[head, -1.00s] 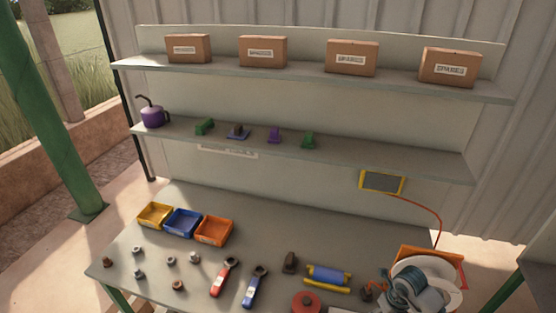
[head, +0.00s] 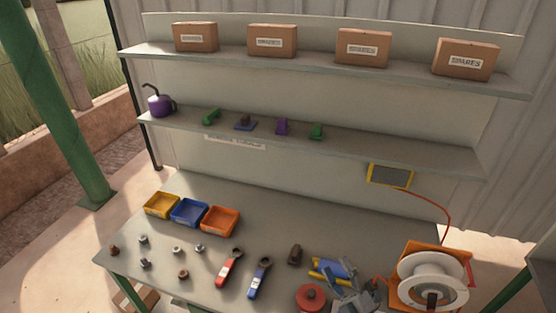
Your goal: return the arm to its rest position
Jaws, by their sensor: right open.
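My right gripper (head: 350,290) shows at the bottom edge of the head view, right of centre, as grey angular parts. It is open and I see nothing held in it. It overlaps the front of the blue and yellow block press (head: 333,268) in the picture; whether it touches it I cannot tell. A red round part (head: 310,297) is just left of it. The rest of my right arm is cut off by the frame's lower edge. My left gripper is out of view.
The orange reel frame with a white spool (head: 432,275) stands to the right. Yellow, blue and orange bins (head: 219,221) stand behind several small parts.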

